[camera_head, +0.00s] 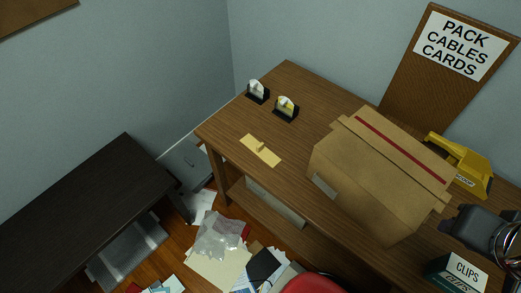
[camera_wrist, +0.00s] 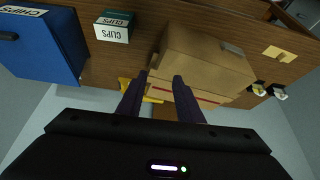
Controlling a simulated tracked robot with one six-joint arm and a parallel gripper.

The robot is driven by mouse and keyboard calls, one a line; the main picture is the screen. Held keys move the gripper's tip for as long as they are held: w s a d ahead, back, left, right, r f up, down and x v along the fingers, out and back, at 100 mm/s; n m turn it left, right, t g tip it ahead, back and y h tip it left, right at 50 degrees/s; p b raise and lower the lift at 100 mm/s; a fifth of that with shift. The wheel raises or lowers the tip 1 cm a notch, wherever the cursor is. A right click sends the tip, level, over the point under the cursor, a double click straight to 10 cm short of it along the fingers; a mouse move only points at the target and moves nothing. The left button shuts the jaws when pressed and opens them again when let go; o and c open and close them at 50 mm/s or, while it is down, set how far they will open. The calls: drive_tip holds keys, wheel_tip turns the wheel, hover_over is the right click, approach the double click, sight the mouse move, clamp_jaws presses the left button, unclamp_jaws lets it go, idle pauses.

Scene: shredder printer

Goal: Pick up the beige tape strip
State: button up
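The beige tape strip (camera_head: 267,156) lies flat on the wooden table, left of the large cardboard box, with a small raised piece near its middle. It also shows in the wrist view (camera_wrist: 279,54) at the upper right. My gripper (camera_wrist: 159,80) is open and empty in the wrist view. Its two dark fingers are apart, in front of the box and well away from the strip. Part of my arm shows at the right edge of the head view.
The wooden table (camera_head: 226,130) carries the cardboard box (camera_head: 367,178), two tape dispensers (camera_head: 287,109) (camera_head: 257,92), a yellow tool (camera_head: 463,165) and a CLIPS box (camera_head: 458,273). A blue box (camera_wrist: 42,45) stands at left in the wrist view. Bare tabletop surrounds the strip.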

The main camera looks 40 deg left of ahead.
sight(260, 148)
drive_tip(key=w+a+f+n+g, duration=0.1)
drive_tip(key=w+a+f+n, duration=0.15)
drive_tip(key=a, duration=0.65)
drive_tip(key=w+a+f+n+g, duration=0.15)
drive_tip(key=a+f, duration=0.25)
drive_tip(key=a, duration=0.4)
drive_tip(key=w+a+f+n+g, duration=0.2)
drive_tip(key=w+a+f, duration=0.1)
drive_tip(key=a, duration=0.6)
drive_tip(key=s+a+f+m, duration=0.1)
drive_tip(key=a+f, duration=0.4)
drive_tip(key=a, duration=0.7)
drive_tip(key=s+a+f+m, duration=0.1)
drive_tip(key=a+f, duration=0.4)
drive_tip(key=a, duration=0.7)
drive_tip(key=shift+w+a+r+m+t, duration=0.15)
drive_tip(key=shift+w+a+r+m, duration=0.25)
drive_tip(key=shift+a+m, duration=0.4)
drive_tip(key=shift+w+a+r+m+t, duration=0.15)
drive_tip(key=shift+w+a+m, duration=0.5)
drive_tip(key=shift+m, duration=0.3)
drive_tip(key=shift+w+a+r+m+t, duration=0.15)
drive_tip(key=shift+w+a+r+m, duration=0.2)
drive_tip(key=shift+a+m, duration=0.5)
drive_tip(key=shift+d+f, duration=0.1)
drive_tip(key=shift+f, duration=0.05)
